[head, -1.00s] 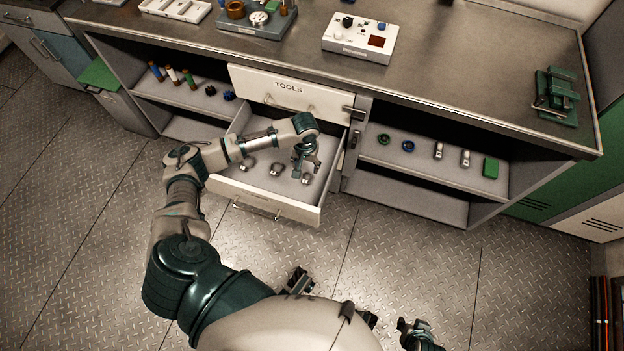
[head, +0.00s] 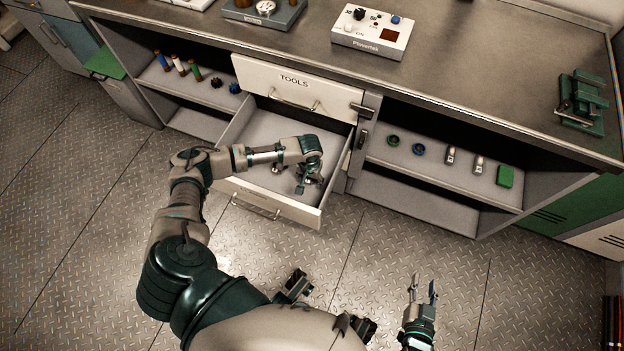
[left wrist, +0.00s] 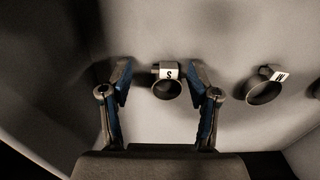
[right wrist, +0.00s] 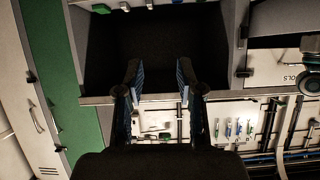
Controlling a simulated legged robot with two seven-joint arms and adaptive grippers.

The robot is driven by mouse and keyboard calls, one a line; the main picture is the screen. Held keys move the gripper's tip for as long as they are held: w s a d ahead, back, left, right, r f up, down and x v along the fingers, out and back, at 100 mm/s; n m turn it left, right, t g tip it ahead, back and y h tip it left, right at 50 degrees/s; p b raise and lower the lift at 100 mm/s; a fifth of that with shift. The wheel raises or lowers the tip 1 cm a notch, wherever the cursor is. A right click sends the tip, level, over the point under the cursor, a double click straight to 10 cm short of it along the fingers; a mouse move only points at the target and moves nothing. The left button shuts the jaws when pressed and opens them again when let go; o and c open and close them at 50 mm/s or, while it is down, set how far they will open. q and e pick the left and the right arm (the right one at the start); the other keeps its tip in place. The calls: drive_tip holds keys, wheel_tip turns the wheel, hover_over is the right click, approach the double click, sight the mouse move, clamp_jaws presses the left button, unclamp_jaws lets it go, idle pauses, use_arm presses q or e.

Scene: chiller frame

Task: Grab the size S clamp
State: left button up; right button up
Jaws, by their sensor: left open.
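The size S clamp (left wrist: 167,88) is a small metal ring with a white "S" label, standing on the light drawer floor in the left wrist view. My left gripper (left wrist: 160,80) is open, and the clamp shows between its two fingertips, with a gap on each side. I cannot tell how far beyond the tips it is. In the head view my left gripper (head: 309,182) is low inside the open drawer (head: 262,203), and my arm hides most of the clamps. My right gripper (head: 423,292) is open and empty over the floor, away from the drawer.
A second labelled clamp (left wrist: 263,90) stands right of the S clamp; part of another shows at the right edge. The drawer walls surround my left gripper. Above is the closed TOOLS drawer (head: 275,88) and the workbench (head: 480,75). Shelves with small parts lie either side.

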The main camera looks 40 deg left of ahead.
use_arm(q)
drive_tip(key=shift+a+f, duration=0.2)
drive_tip(key=shift+a, duration=0.5)
drive_tip(key=c, duration=0.4)
drive_tip(key=shift+d, duration=0.25)
drive_tip(key=c, duration=0.7)
drive_tip(key=shift+o, duration=0.2)
drive_tip(key=shift+d+r, duration=0.2)
drive_tip(key=shift+d, duration=0.05)
